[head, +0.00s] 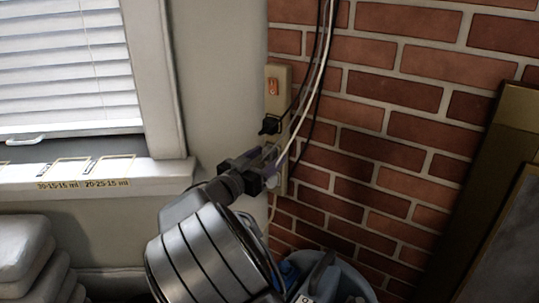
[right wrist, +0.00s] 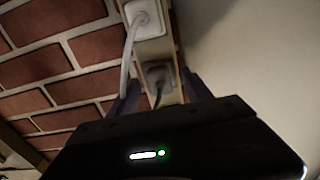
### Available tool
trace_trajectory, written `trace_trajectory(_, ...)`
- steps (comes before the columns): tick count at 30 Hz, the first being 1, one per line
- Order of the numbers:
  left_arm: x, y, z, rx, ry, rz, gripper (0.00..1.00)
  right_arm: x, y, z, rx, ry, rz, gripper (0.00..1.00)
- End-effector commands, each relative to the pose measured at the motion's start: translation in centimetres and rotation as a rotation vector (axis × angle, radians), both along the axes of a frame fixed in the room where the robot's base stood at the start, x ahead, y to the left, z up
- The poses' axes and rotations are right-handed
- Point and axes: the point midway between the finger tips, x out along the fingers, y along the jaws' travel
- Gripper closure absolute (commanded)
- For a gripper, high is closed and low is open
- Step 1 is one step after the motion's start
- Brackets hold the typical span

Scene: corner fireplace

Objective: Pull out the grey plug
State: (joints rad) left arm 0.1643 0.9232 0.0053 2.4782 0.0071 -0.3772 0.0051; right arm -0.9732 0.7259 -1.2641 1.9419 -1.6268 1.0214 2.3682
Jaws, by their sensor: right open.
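The grey plug (right wrist: 157,76) sits in the beige power strip (right wrist: 160,48), with a dark cable running down from it in the right wrist view. My right gripper (right wrist: 158,92) is open, with one purple finger on each side of the grey plug. I cannot tell whether the fingers touch it. In the head view my right gripper (head: 266,164) is at the lower part of the power strip (head: 279,78) and mostly hides the grey plug there. My left gripper is not in view.
A white plug (right wrist: 146,17) with a white cable is beside the grey plug. A black plug (head: 269,126) sits higher on the strip, below a red switch (head: 273,87). Loose black and white cables (head: 318,75) hang by the brick wall (head: 390,90). A windowsill (head: 150,177) is left.

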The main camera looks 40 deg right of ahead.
Motion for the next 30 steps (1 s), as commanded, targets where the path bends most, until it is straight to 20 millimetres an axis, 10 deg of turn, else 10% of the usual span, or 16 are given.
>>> trace_trajectory(20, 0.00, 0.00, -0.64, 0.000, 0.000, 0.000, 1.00, 0.00, 0.00, 0.01, 0.000, 0.000, 0.000, 0.43)
trace_trajectory(30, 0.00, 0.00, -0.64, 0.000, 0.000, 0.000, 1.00, -0.01, 0.00, -0.01, 0.000, 0.000, 0.000, 0.70)
